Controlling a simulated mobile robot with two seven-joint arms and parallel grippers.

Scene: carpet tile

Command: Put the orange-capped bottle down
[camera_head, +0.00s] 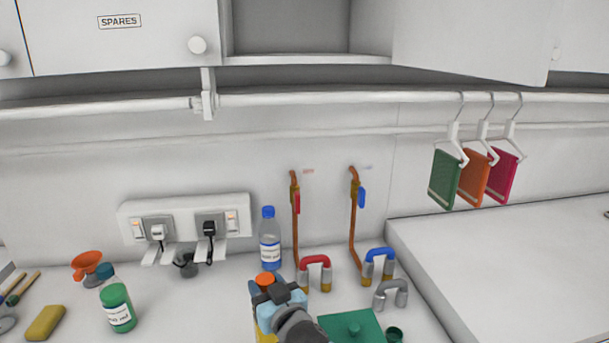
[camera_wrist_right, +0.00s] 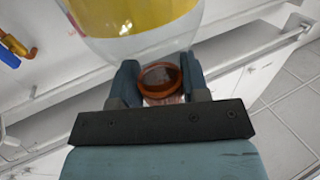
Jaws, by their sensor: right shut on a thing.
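The orange-capped bottle shows its orange cap (camera_head: 265,279) and part of its yellow body (camera_head: 264,336) at the bottom middle of the head view. My right gripper (camera_head: 277,294) is shut on it near the cap. In the right wrist view the clear bottle with yellow contents (camera_wrist_right: 140,15) fills the top, and the orange cap ring sits between the fingers of my right gripper (camera_wrist_right: 159,78). The bottle's base is out of frame, so I cannot tell whether it touches the counter. My left gripper is not in view.
A blue-capped bottle (camera_head: 269,240) stands behind the gripper. Red (camera_head: 316,262), blue (camera_head: 379,254) and grey (camera_head: 391,287) handled pieces and a green lid-like plate (camera_head: 350,326) are at right.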

